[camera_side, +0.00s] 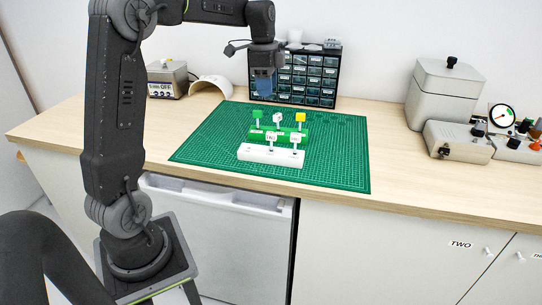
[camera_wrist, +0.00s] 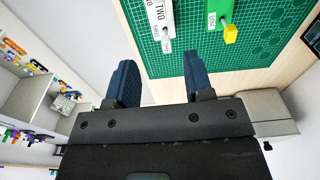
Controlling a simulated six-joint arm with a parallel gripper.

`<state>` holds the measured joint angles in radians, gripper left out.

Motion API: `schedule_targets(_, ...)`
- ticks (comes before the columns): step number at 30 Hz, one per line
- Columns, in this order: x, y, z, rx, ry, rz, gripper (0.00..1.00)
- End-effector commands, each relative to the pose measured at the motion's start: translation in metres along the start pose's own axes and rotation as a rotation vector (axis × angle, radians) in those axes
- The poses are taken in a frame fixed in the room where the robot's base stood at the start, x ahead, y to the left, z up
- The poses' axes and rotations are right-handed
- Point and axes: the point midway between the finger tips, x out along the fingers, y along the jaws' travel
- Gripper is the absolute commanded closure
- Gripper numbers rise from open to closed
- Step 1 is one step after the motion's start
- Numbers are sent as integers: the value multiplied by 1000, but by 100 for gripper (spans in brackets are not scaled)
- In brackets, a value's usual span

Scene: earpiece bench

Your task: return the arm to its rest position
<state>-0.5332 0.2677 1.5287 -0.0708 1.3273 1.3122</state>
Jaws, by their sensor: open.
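My gripper (camera_side: 264,84) hangs above the back of the green cutting mat (camera_side: 345,170), in front of the drawer cabinet. In the wrist view my gripper (camera_wrist: 157,80) shows two blue fingers spread apart with nothing between them. A white block (camera_side: 262,154) and a green block (camera_side: 283,138) sit on the mat, apart from my gripper. Pegs rise from them, with a green cap (camera_side: 257,112), a white cap (camera_side: 278,117) and a yellow cap (camera_side: 300,117). The yellow cap also shows in the wrist view (camera_wrist: 231,34).
A dark drawer cabinet (camera_side: 313,76) stands at the back of the wooden bench. A power unit (camera_side: 167,79) and a white curved piece (camera_side: 211,87) are at left. A grey lidded box (camera_side: 443,92) and a smaller unit (camera_side: 458,142) are at right. The mat's right side is clear.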

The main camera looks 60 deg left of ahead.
Motion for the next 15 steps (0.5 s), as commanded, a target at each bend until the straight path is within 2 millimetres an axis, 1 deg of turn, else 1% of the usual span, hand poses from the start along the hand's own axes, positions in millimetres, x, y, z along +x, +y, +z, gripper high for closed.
schedule_targets(6,0,0,0,0,0,-1,53)
schedule_targets(9,-3,7,-4,-12,2,-12,53)
schedule_targets(11,-8,20,-9,-37,6,-28,53)
schedule_targets(14,-18,55,-21,-109,22,-72,53)
schedule_targets(15,-22,72,-26,-148,34,-95,53)
